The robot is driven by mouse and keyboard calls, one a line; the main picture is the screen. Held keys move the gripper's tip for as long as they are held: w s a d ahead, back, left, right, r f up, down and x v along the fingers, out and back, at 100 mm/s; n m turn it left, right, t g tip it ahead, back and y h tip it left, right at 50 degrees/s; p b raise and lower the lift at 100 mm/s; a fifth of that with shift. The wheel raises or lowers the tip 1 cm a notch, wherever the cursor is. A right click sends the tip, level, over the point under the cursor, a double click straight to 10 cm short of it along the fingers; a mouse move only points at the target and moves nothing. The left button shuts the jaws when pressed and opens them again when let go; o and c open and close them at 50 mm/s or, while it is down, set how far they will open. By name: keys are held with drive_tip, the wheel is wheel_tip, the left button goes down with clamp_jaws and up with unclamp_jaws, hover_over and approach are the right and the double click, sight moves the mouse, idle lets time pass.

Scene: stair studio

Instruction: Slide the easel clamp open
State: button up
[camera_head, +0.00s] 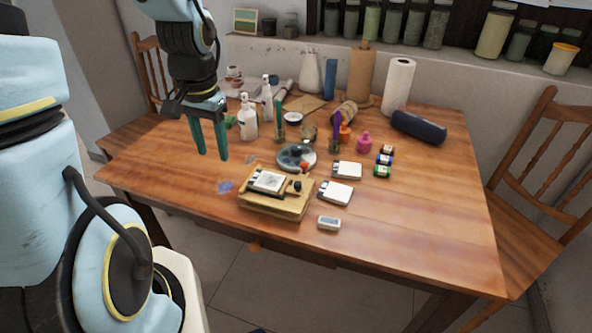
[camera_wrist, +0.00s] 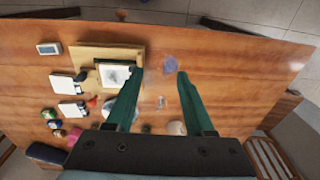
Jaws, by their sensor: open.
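A small wooden easel box (camera_head: 276,202) lies on the table near its front edge, with a framed white panel (camera_head: 268,181) on top. A dark knob, seemingly the clamp (camera_head: 292,187), sits at the panel's right side; I cannot tell its slide position. My gripper (camera_head: 212,157) hangs above the table, to the left of and behind the easel, apart from it. Its green fingers are spread and empty. In the wrist view the easel box (camera_wrist: 98,55) lies left of my gripper (camera_wrist: 160,74), and the left finger overlaps the panel's edge.
A round palette dish (camera_head: 296,165) stands just behind the easel. White cards (camera_head: 336,193), a small white timer (camera_head: 329,223) and paint jars (camera_head: 382,171) lie to the right. Bottles (camera_head: 248,120) and paper rolls stand at the back. The table's left front is mostly clear.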

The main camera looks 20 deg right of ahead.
sight(298, 183)
drive_tip(key=s+d+m+p, duration=0.2)
drive_tip(key=s+d+m, duration=0.15)
drive_tip(key=d, duration=0.45)
drive_tip(key=s+d+m+p, duration=0.1)
drive_tip(key=s+d+m, duration=0.1)
drive_tip(key=d+m, duration=0.45)
drive_tip(key=shift+n+g, duration=0.4)
drive_tip(key=shift+n, duration=0.1)
drive_tip(key=f, duration=0.3)
drive_tip(key=d+f, duration=0.1)
drive_tip(key=f, duration=0.2)
drive_tip(key=d+f, duration=0.1)
drive_tip(key=f, duration=0.2)
drive_tip(key=shift+s+d+p, duration=0.15)
drive_tip(key=shift+s+p, duration=0.05)
drive_tip(key=shift+p, duration=0.2)
drive_tip(key=shift+f, duration=0.65)
drive_tip(key=shift+c, duration=0.3)
clamp_jaws()
